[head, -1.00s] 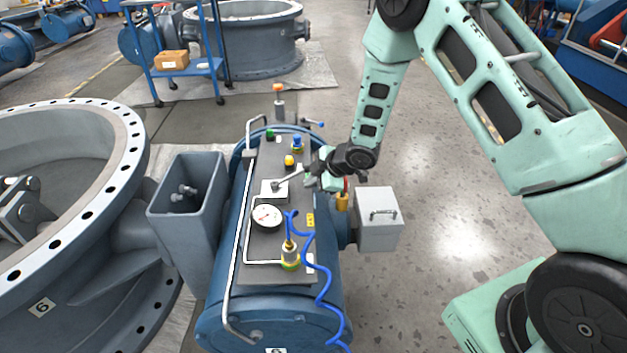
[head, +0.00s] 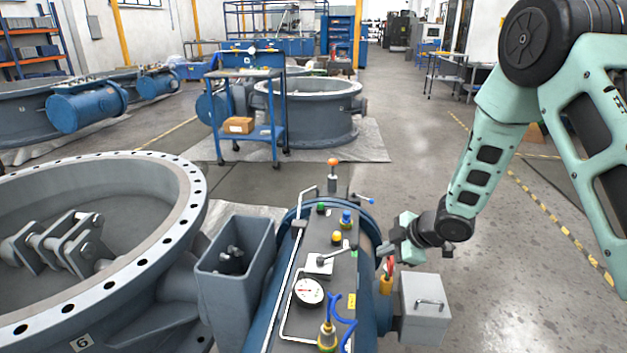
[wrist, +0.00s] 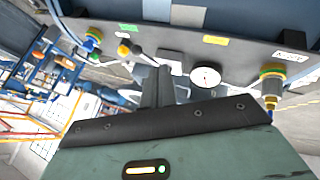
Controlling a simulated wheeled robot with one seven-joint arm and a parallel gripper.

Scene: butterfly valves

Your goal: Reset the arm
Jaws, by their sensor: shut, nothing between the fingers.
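My mint-green arm comes in from the right in the head view. My gripper (head: 385,249) is shut and empty. It is over the right edge of the blue actuator's grey panel (head: 341,285), apart from the lever (head: 325,262) on its white plate. In the wrist view the shut fingers (wrist: 158,88) point toward the panel, with the gauge (wrist: 205,77) to their right and the yellow knob (wrist: 124,50) to their upper left.
A large flanged valve ring (head: 190,215) stands at left. A grey open box (head: 236,262) and a grey handled box (head: 425,308) flank the actuator. A blue cart (head: 247,75) with a carton is behind. The floor at right is clear.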

